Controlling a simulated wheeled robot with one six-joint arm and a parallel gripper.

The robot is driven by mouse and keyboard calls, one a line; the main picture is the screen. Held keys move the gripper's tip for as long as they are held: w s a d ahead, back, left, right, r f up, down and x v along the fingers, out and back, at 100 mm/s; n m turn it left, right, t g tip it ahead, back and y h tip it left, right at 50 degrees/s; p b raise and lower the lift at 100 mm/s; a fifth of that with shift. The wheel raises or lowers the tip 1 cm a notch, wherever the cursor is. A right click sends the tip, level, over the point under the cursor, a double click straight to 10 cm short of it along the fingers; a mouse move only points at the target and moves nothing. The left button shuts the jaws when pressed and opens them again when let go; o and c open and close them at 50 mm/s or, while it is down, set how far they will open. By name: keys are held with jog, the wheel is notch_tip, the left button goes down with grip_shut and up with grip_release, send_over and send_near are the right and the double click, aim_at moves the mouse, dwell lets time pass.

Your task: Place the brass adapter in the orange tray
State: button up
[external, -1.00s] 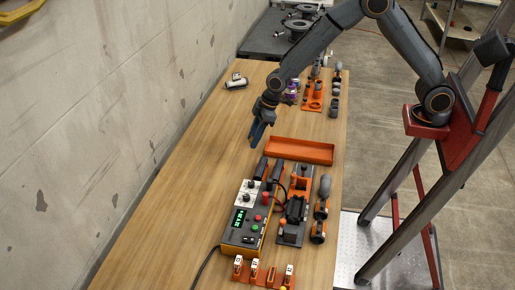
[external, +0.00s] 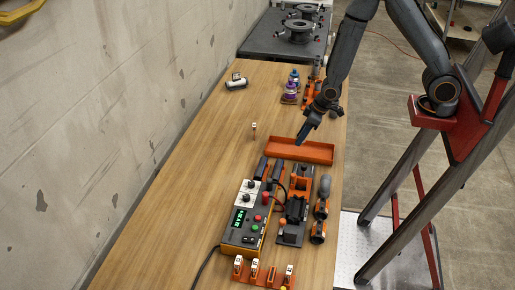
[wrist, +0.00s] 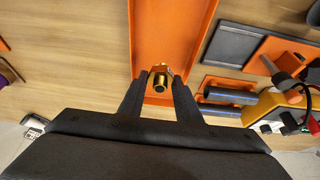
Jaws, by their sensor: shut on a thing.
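The brass adapter (wrist: 159,82) is a small gold-coloured fitting in the wrist view, held between my fingertips. My gripper (wrist: 160,88) is shut on it. The orange tray (wrist: 172,28) lies behind and below the adapter in that view. In the external view my gripper (external: 300,142) is just above the left part of the orange tray (external: 318,157), pointing down. The adapter cannot be made out in the external view. The gap between the adapter and the tray floor is hard to judge.
A control box (external: 243,218) with a green display and an orange-and-black fixture (external: 296,205) stand in front of the tray. A small tagged stand (external: 254,131) is left of the tray.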

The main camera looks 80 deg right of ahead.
jog(key=shift+f+p, duration=0.45)
jog(key=shift+f, duration=1.8)
jog(key=shift+f, duration=0.1)
jog(key=o, duration=1.2)
jog(key=shift+c, duration=0.2)
jog(key=shift+s+r, duration=0.15)
jog(key=shift+r, duration=0.45)
jog(key=s+r+g+b, duration=0.2)
jog(key=s+r, duration=1.1)
jog(key=r, duration=0.4)
jog(key=shift+s+d+g, duration=0.35)
jog(key=shift+s+g, duration=0.05)
